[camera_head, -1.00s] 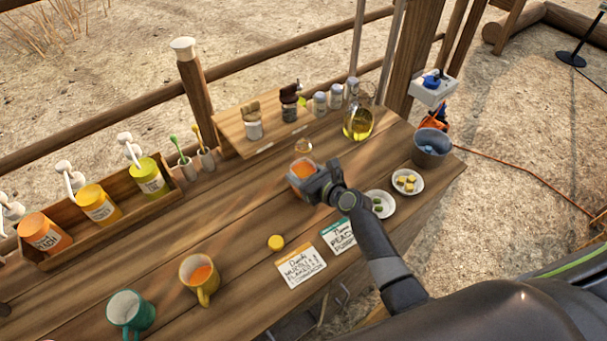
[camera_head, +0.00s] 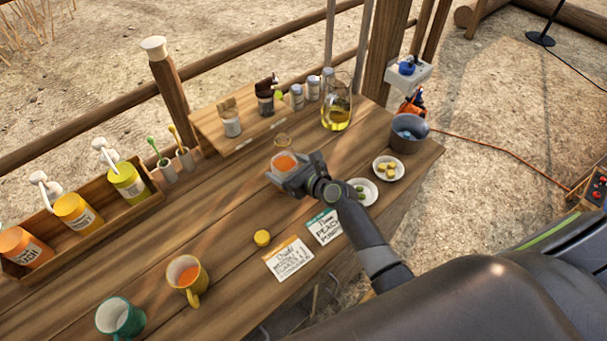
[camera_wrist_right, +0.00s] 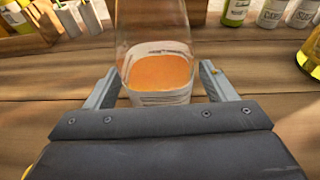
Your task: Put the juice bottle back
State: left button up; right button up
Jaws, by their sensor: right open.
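The juice bottle (camera_head: 285,160) is clear with orange juice low inside and stands on the wooden table. It also shows in the right wrist view (camera_wrist_right: 160,72), upright, with a pale label band. My right gripper (camera_head: 279,174) is at the bottle, its lower part partly hidden by the gripper in the head view. In the right wrist view the two fingers (camera_wrist_right: 157,88) are open, one on each side of the bottle, with a small gap seen at each side. My left gripper is not in view.
A wooden rack (camera_head: 203,122) with small jars and an oil carafe (camera_head: 337,112) stand behind. A yellow cap (camera_head: 262,238), cards (camera_head: 288,259), an orange-filled yellow mug (camera_head: 188,279) and a teal mug (camera_head: 119,316) are nearer. Plates (camera_head: 388,177) and a grey bucket (camera_head: 408,143) are right.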

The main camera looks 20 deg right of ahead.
jog(key=v, duration=1.1)
